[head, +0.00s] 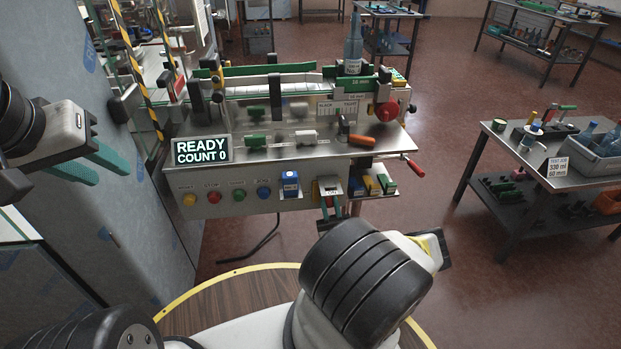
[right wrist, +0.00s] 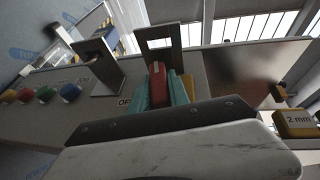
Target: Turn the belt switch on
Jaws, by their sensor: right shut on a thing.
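The belt switch is on the machine's front panel. Its red handle (right wrist: 158,82) shows in the right wrist view between the teal fingers of my right gripper (right wrist: 161,90), which is shut on it. In the head view the grey switch housing (head: 331,187) is at the panel's right part, with my right gripper (head: 329,207) just under it. My right forearm and wrist lie below and hide part of that gripper.
A display (head: 202,150) reads READY, COUNT 0. Yellow, red, green and blue buttons (head: 214,198) line the panel's left. A bottle (head: 353,45) stands on the machine. A side table (head: 560,180) is at right.

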